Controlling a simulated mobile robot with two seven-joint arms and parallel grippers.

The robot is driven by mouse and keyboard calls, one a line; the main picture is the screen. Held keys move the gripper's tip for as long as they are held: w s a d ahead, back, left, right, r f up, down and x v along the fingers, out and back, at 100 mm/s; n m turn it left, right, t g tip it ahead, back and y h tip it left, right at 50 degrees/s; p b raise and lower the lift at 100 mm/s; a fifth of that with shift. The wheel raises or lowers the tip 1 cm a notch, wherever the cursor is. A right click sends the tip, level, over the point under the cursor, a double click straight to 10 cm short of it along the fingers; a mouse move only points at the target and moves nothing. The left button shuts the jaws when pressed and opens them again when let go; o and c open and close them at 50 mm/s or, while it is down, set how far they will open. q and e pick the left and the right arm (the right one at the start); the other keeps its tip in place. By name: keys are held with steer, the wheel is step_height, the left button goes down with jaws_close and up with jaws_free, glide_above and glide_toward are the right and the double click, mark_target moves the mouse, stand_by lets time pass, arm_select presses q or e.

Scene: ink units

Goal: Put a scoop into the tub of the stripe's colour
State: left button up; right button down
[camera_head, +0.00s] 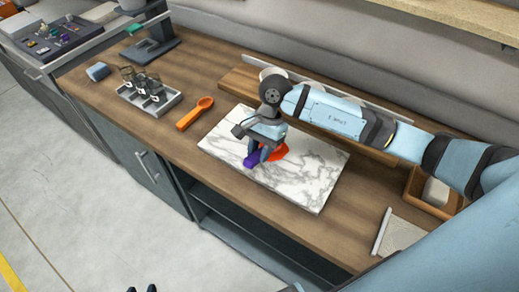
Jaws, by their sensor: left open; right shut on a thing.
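My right gripper (256,154) points down over a white marble slab (312,172) and is shut on a purple thing (251,161), whose shape is mostly hidden by the fingers. An orange-red patch or piece (278,152) lies on the slab just right of the fingers, partly covered by them. An orange scoop (195,113) lies on the wooden counter left of the slab. A pale round tub (268,72) is partly hidden behind my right wrist. I see no stripe clearly. My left gripper (141,289) shows only dark tips at the bottom edge, open.
A grey tray (136,103) with small dark jars stands left of the scoop, near a blue block (97,71) and a dark stand (150,45). At right are a wooden box (415,184) and a pale square (400,235). The counter's front edge runs below the slab.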

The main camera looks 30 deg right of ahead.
mark_target(260, 152)
steer(key=shift+r+p, duration=0.75)
steer(key=shift+r, duration=1.85)
steer(key=shift+r, duration=0.15)
steer(key=shift+r+n+p, duration=0.35)
steer(key=shift+n+p, duration=0.05)
steer(key=shift+n, duration=0.3)
steer(key=d+r+n+g+h+p, duration=0.2)
steer(key=d+r+n+h+p, duration=0.1)
steer(key=n, duration=0.7)
step_height(260, 152, up, 2)
steer(key=shift+d+r+h, duration=0.1)
steer(key=shift+d+h, duration=0.1)
steer(key=shift+h, duration=0.4)
steer(key=shift+s, duration=0.1)
